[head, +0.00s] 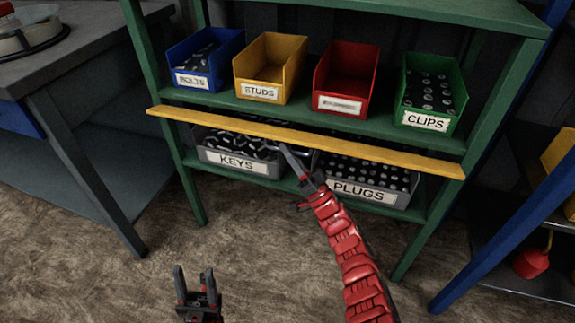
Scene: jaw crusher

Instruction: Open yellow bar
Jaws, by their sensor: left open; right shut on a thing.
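The yellow bar (400,155) runs across the front of the green shelf rack, between the upper row of bins and the lower row. It slopes down to the right in the picture. My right gripper (308,180), on the red arm, is shut on a narrow grey metal piece (293,160), whose far end is at the bar's lower edge, near its middle. I cannot tell whether the piece touches the bar. My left gripper (196,284) is open and empty, low in the picture over the floor.
Blue (204,62), yellow (270,68), red (346,78) and green (432,95) bins stand on the upper shelf. Grey KEYS (238,155) and PLUGS (366,184) bins stand below. A dark table (85,60) is at left, a blue post (515,230) at right. The floor in front is clear.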

